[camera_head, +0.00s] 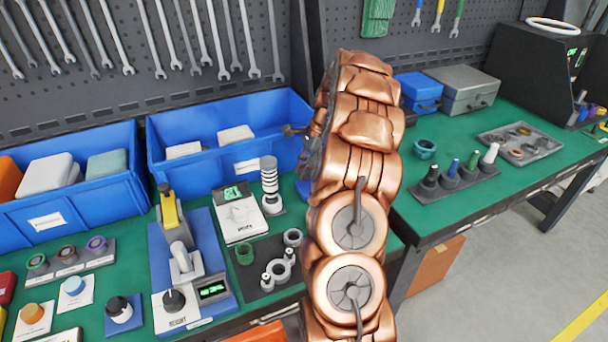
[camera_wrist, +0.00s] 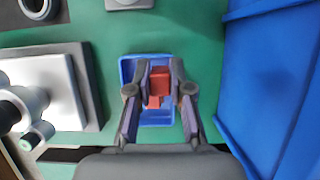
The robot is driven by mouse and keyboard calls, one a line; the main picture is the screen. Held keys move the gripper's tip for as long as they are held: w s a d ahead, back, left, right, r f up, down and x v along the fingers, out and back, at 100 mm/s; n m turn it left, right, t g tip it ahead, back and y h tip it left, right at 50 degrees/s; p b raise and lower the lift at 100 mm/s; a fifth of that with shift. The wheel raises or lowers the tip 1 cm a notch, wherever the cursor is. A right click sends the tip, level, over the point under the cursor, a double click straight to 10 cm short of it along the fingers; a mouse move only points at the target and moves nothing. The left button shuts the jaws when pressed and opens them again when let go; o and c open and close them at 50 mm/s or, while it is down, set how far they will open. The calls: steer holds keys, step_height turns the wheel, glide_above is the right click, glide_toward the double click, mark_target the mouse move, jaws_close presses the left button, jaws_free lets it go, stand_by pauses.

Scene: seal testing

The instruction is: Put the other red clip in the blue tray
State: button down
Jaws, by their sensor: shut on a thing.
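In the wrist view my gripper (camera_wrist: 160,72) is shut on a red clip (camera_wrist: 160,84), which shows between the two fingers. It is over a small blue tray (camera_wrist: 127,70) on the green bench top. The tray's rim shows around the fingertips. A smaller red part shows just below the held clip; I cannot tell whether it belongs to that clip or to another one in the tray. The height of the clip above the tray floor is unclear.
A large blue bin (camera_head: 225,165) stands behind the work area, and its wall is close on the right in the wrist view (camera_wrist: 270,80). A white scale (camera_head: 238,215) and a striped post (camera_head: 269,185) stand nearby. A blue-based press (camera_head: 183,262) is to the left.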

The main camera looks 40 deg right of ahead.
mark_target(304, 187)
steer(key=shift+w+d, duration=0.15)
steer(key=shift+d, duration=0.15)
step_height(304, 187, down, 3)
steer(key=shift+f+p, duration=0.1)
steer(key=shift+p, duration=0.5)
steer(key=shift+a+f, duration=0.1)
steer(key=shift+f, duration=0.15)
steer(key=shift+f, duration=0.1)
steer(key=c, duration=1.1)
jaws_free()
steer(key=shift+f, duration=0.2)
steer(key=shift+o, duration=0.2)
steer(key=shift+r, duration=0.25)
steer(key=shift+d+r, duration=0.2)
steer(key=shift+r, duration=0.2)
steer(key=b+v, duration=0.2)
steer(key=v, duration=0.9)
steer(key=shift+r, duration=0.25)
